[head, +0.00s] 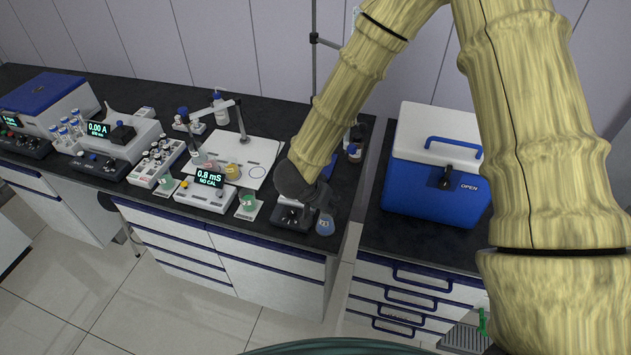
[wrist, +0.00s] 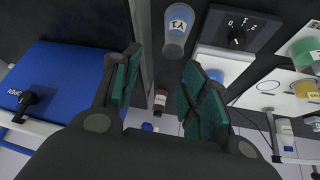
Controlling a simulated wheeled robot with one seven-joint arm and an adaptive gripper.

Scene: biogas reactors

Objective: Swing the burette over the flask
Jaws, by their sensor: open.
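A flask (head: 325,224) with blue liquid stands at the front right corner of the left bench, beside a dark stirrer-like device (head: 288,216) with a dial. In the wrist view the flask (wrist: 178,28) carries a label, and the dial device (wrist: 240,28) is to its right. A thin upright stand rod (head: 314,75) with a dark clamp rises behind my arm. I cannot make out the burette; my arm covers much of that area. My gripper (wrist: 165,85) is open and empty, its green-padded fingers apart, with the flask beyond them.
A blue and white cooler box (head: 432,180) stands on the right bench. A brown bottle (head: 355,153) is behind my arm. A conductivity meter (head: 205,195), a white board (head: 240,155) with sample cups and a sensor arm occupy the left bench. A gap separates the benches.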

